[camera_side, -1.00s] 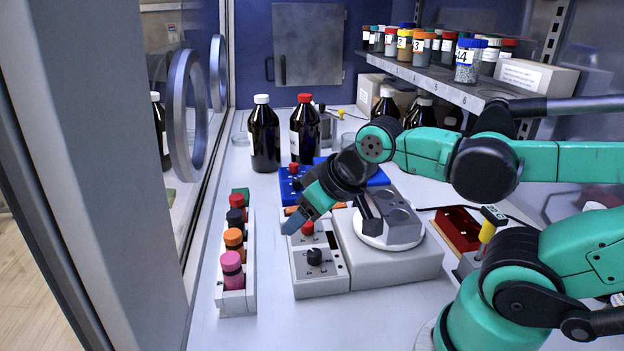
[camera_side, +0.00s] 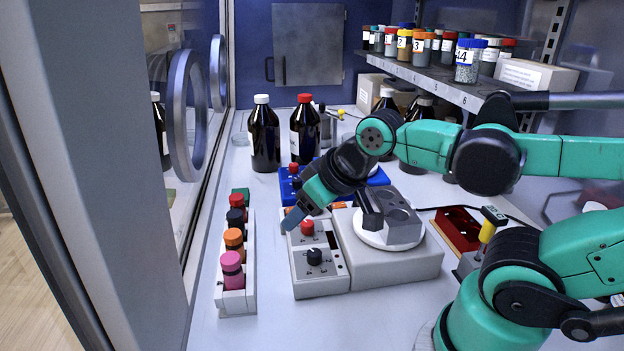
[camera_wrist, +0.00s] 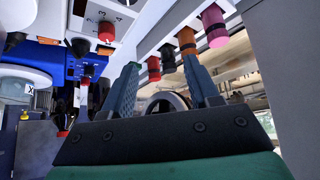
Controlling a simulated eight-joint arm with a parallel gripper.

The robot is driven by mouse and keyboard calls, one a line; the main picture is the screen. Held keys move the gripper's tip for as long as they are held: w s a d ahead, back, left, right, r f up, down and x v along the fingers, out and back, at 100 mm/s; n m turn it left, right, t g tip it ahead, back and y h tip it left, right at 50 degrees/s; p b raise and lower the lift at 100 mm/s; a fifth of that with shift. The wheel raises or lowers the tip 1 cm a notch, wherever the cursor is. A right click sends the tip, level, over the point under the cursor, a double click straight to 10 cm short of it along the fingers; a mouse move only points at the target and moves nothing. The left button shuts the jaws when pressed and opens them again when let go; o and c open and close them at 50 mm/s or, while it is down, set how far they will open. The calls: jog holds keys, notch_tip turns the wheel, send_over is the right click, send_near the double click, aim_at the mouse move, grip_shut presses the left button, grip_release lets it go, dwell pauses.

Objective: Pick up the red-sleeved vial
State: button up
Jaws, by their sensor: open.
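The red-sleeved vial (camera_side: 237,202) stands in the white rack (camera_side: 238,302) on the left, behind the black-sleeved vial (camera_side: 236,217). An orange-sleeved vial (camera_side: 234,238) and a pink-sleeved vial (camera_side: 231,264) stand nearer the front. A green top (camera_side: 241,191) shows behind the red one. My gripper (camera_side: 292,220) is open and empty, to the right of the rack and apart from it, by the red knob of the grey control box. In the wrist view the red-sleeved vial (camera_wrist: 153,69) shows between the open fingers (camera_wrist: 161,66), farther off.
The grey control box (camera_side: 318,272) with red and black knobs lies below my gripper, beside the round-plated instrument (camera_side: 390,268). A blue device (camera_side: 290,172) and dark bottles (camera_side: 264,138) stand behind. The glass front with glove ports (camera_side: 187,115) is left of the rack.

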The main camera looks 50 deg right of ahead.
notch_tip(320, 180, up, 5)
jog(key=m+t+y, duration=0.3)
jog(key=m+y, duration=0.4)
jog(key=m, duration=2.3)
send_over(240, 197)
jog(key=s+d, duration=0.2)
jog(key=f, duration=0.1)
jog(key=shift+n, duration=0.4)
jog(key=f, duration=0.9)
jog(key=shift+a, duration=0.2)
jog(key=shift+a+f, duration=0.1)
jog(key=shift+f, duration=0.25)
jog(key=shift+w+a+f, duration=0.15)
jog(key=shift+w+f, duration=0.05)
jog(key=shift+w, duration=0.1)
jog(key=x, duration=0.4)
jog(key=shift+w+a+f, duration=0.2)
jog(key=shift+w, duration=0.1)
